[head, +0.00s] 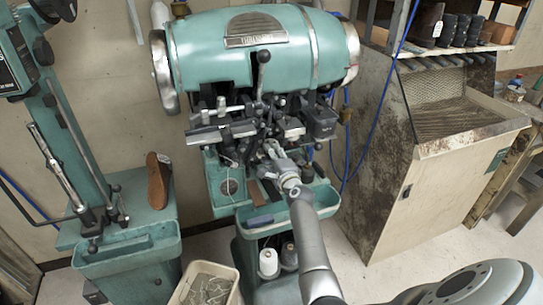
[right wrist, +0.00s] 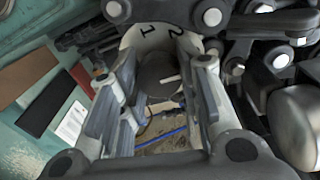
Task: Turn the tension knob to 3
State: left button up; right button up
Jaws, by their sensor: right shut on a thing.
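The tension knob (right wrist: 160,75) is a dark round knob in the right wrist view, set on a pale dial (right wrist: 160,35). The digits 1 and 2 show at the dial's top; no 3 is visible. A white pointer line on the knob points right and slightly up. My right gripper (right wrist: 166,90) has its two fingers on either side of the knob and is shut on it. In the head view the right gripper (head: 272,152) reaches in at the front of the teal stitching machine (head: 205,60); the knob is hidden there. My left gripper is out of view.
Metal levers and linkages (head: 225,130) crowd around the gripper. A brown shoe sole (head: 158,180) stands on the left machine. A grey cabinet (head: 400,190) stands at right.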

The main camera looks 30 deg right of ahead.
jog(key=o, duration=1.1)
jog(key=shift+c, duration=0.2)
jog(key=f+v, duration=0.1)
jog(key=v, duration=1.1)
jog(key=shift+r, duration=0.45)
